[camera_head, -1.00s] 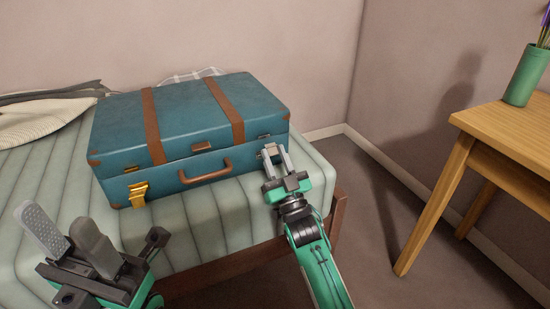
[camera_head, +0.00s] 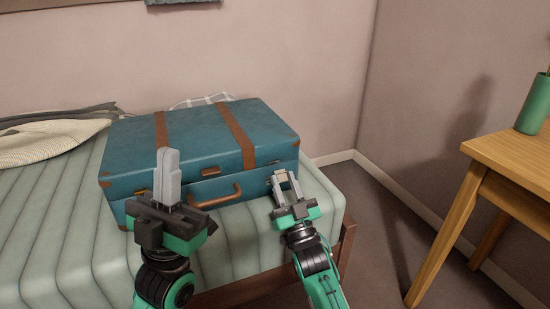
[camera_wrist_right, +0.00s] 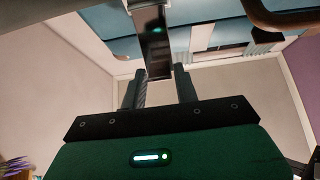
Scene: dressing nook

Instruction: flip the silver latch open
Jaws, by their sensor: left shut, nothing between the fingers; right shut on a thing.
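The blue suitcase (camera_head: 205,132) lies closed on the bed. The silver latch (camera_head: 281,175) is on the right of its front face, mostly covered by my right gripper (camera_head: 284,180). The right fingers are shut on the latch. In the right wrist view, a dark, shiny plate, apparently the latch (camera_wrist_right: 155,45), stands between the fingertips. My left gripper (camera_head: 167,160) is shut and empty, its fingers pointing up in front of the suitcase's left part.
The brown handle (camera_head: 220,196) lies between the grippers on the suitcase front. The striped bed (camera_head: 70,215) has a cream cloth (camera_head: 50,145) at the far left. A wooden table (camera_head: 510,160) with a green vase (camera_head: 535,105) stands at right. Floor between bed and table is clear.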

